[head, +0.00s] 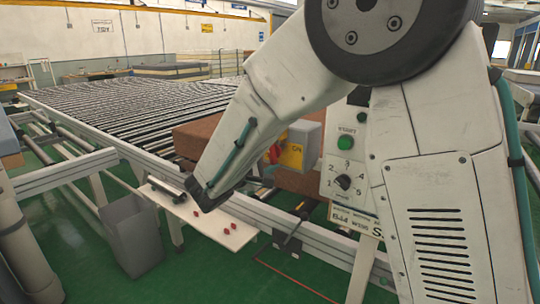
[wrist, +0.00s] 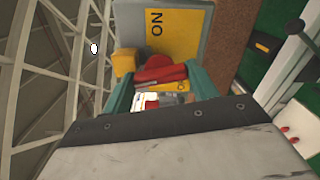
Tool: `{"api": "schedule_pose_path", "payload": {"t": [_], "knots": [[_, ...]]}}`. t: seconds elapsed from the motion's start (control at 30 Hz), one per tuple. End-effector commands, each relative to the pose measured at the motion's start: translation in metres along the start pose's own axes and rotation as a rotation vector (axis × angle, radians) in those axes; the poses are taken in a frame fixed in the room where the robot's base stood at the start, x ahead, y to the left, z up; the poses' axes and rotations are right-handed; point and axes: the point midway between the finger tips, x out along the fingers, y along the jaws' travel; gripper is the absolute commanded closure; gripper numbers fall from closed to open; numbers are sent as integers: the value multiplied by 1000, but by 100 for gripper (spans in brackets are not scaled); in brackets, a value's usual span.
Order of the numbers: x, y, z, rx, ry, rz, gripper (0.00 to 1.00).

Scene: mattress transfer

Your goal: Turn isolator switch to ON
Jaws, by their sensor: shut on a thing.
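The isolator switch is a grey box (head: 309,136) with a yellow panel (head: 291,156) marked ON, seen just past my arm in the head view. In the wrist view the grey box (wrist: 193,50) is at the top, and its yellow plate shows ON sideways. The red handle (wrist: 160,74) sits between the teal fingers of my gripper (wrist: 158,75), which is shut on it. A yellow block (wrist: 124,62) lies left of the handle. In the head view a bit of red handle (head: 274,152) shows, while my arm hides most of the gripper. The handle's exact angle is unclear.
A control panel with a green button and black knob (head: 343,182) stands close to my arm. A white shelf with red knobs (head: 228,232) and a grey bin (head: 131,235) are in front of the roller conveyor (head: 130,110). Brown blocks (head: 195,137) are behind the arm.

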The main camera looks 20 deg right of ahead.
Motion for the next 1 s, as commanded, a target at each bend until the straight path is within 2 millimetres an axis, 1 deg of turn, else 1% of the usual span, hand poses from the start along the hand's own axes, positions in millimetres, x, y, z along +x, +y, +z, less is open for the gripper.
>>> {"api": "schedule_pose_path", "payload": {"t": [0.2, 0.4, 0.63, 1.0], "knots": [[-2, 1, -2, 141, 7, 1, 65], [-2, 1, -2, 222, 7, 1, 65], [-2, 1, -2, 260, 7, 1, 65], [-1, 1, -2, 265, 6, 0, 65]]}}
